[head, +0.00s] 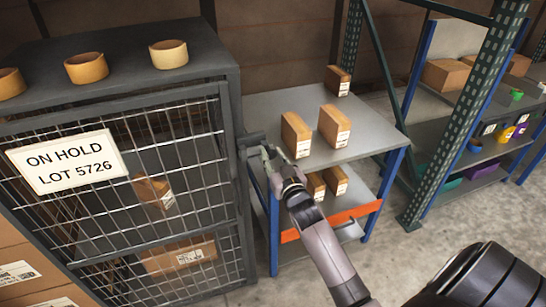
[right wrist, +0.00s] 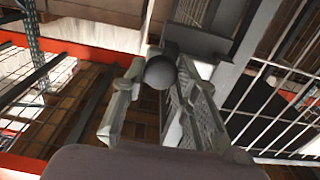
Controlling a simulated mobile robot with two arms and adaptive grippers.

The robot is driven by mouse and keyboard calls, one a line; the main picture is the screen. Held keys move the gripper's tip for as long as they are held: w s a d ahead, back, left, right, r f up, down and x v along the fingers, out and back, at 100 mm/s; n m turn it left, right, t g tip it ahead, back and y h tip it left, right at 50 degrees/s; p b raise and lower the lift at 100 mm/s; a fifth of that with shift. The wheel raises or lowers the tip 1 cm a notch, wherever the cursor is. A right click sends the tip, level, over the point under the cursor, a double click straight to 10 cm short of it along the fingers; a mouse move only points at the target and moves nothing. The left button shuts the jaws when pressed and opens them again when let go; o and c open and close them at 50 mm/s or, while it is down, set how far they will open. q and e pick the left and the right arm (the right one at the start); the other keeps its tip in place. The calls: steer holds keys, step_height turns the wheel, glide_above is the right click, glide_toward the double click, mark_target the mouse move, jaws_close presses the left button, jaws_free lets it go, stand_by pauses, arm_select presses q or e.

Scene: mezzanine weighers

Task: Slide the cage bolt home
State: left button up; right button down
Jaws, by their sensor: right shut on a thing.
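The wire-mesh cage (head: 238,160) stands at the left, its mesh door in line with the frame. A white sign on it (head: 68,162) reads ON HOLD LOT 5726. The dark grey cage bolt (head: 252,138) sticks out to the right from the cage's right-hand post. My right gripper (head: 268,152) is at the bolt's outer end. In the right wrist view the bolt's round dark knob (right wrist: 160,72) sits between the two fingers of my right gripper (right wrist: 160,90), which is shut on it. How far the bolt reaches into the post is hidden. My left gripper is out of view.
A grey table (head: 300,105) with boxes (head: 335,125) stands close right of the cage, with an orange rail (head: 335,222) low in front. Clay-coloured rings (head: 168,54) sit on the cage top. Shelving (head: 455,130) stands further right. Floor (head: 395,262) is clear between.

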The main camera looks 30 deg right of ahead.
mark_target(252, 152)
steer(key=a, duration=0.2)
steer(key=w+a, duration=0.1)
steer(key=a, duration=0.2)
steer(key=shift+w, duration=0.1)
steer(key=shift+d, duration=0.15)
steer(key=c, duration=1.7)
jaws_free()
steer(key=o, duration=0.4)
steer(key=shift+a, duration=0.2)
steer(key=shift+d, duration=0.1)
